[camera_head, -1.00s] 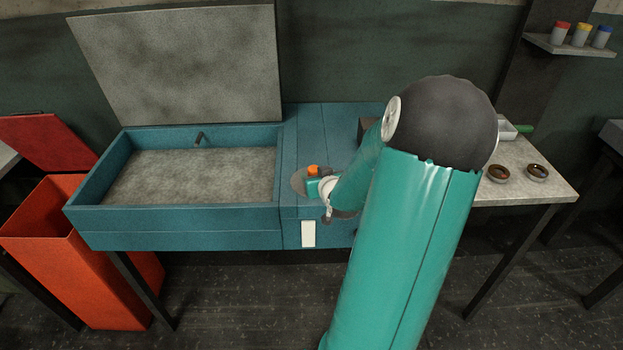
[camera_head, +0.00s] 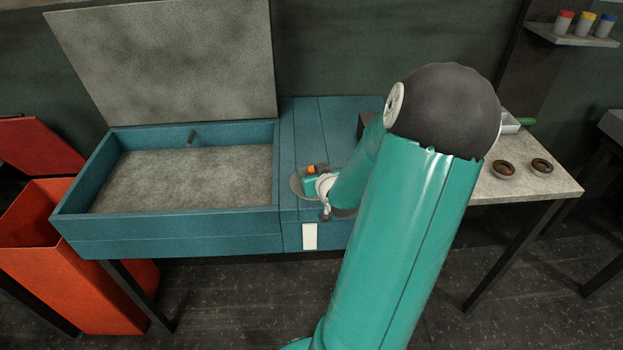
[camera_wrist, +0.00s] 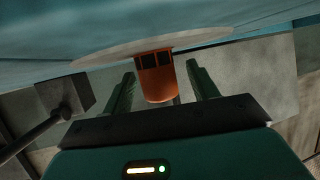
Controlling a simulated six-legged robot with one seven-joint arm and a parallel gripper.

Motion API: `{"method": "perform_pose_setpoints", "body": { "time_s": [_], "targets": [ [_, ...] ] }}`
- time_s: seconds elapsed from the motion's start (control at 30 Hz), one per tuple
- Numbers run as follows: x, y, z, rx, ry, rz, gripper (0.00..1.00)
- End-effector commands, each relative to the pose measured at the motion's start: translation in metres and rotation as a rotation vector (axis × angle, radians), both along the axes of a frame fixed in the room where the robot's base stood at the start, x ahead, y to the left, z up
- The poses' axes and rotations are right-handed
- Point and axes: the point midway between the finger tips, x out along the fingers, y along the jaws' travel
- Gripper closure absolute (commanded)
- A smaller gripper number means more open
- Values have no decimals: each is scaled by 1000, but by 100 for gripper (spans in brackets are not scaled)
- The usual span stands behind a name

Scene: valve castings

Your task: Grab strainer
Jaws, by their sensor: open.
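The likely strainer is an orange piece with dark openings (camera_wrist: 157,76) beside a pale flat disc (camera_wrist: 115,52); I cannot tell whether the two are joined. In the wrist view the orange piece lies between the two dark fingers of my gripper (camera_wrist: 161,74), with a gap on each side. The fingers are apart and not closed on it. In the head view the orange piece (camera_head: 311,169) shows small at my gripper, over the blue bench top (camera_head: 308,130). My arm hides much of the right side there.
A blue sand-filled box (camera_head: 165,225) with a raised lid (camera_head: 165,60) stands to the left. An orange bin (camera_head: 100,290) is below it. A dark block (camera_wrist: 66,92) shows in the wrist view.

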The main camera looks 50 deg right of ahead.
Motion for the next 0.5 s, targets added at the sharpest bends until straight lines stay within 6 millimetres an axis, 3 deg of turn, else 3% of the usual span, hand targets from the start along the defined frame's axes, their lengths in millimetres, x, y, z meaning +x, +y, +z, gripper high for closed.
{"method": "perform_pose_setpoints", "body": {
  "time_s": [0.27,0.5],
  "targets": [
    [-3,1,0,-1,1,0,41],
    [-3,1,0,-1,1,-1,84]
  ]
}}
